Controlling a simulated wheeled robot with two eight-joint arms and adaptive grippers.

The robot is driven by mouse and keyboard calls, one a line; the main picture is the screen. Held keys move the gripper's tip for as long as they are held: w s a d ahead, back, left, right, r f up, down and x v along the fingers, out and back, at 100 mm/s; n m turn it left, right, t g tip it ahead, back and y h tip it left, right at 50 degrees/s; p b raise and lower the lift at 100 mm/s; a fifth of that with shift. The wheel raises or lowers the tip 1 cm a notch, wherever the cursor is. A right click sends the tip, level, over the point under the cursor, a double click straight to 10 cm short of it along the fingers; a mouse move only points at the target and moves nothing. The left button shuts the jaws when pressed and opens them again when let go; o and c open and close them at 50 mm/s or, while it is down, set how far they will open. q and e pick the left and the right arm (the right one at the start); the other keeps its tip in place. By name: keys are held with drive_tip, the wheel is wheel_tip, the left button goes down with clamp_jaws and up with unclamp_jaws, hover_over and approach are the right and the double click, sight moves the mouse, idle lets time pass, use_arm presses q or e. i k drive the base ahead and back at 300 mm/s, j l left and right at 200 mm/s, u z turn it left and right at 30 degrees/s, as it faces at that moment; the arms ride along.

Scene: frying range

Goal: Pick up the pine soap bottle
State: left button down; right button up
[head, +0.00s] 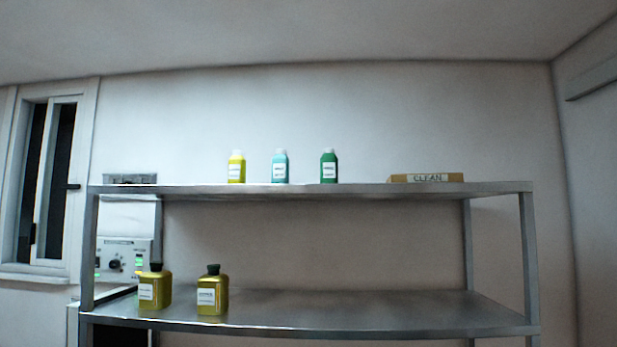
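Three small bottles with white caps and white labels stand upright in a row on the top shelf in the head view. They are a yellow bottle (237,168), a teal bottle (280,168) and a dark green bottle (329,168). The label print is too small to read, so I cannot tell for sure which is the pine soap; the dark green one is the likeliest by colour. Neither of my grippers is in view.
A metal rack has a top shelf (300,189) and a lower shelf (380,310). Two larger olive-yellow jugs, left (154,290) and right (213,295), stand on the lower shelf. A control box (122,262) is behind, left.

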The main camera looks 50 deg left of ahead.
sight(329, 161)
drive_tip(key=u, duration=0.4)
drive_tip(key=j+u, duration=0.1)
drive_tip(key=u, duration=1.05)
drive_tip(key=i+j+z, duration=0.15)
drive_tip(key=i+l, duration=0.05)
drive_tip(key=i, duration=0.05)
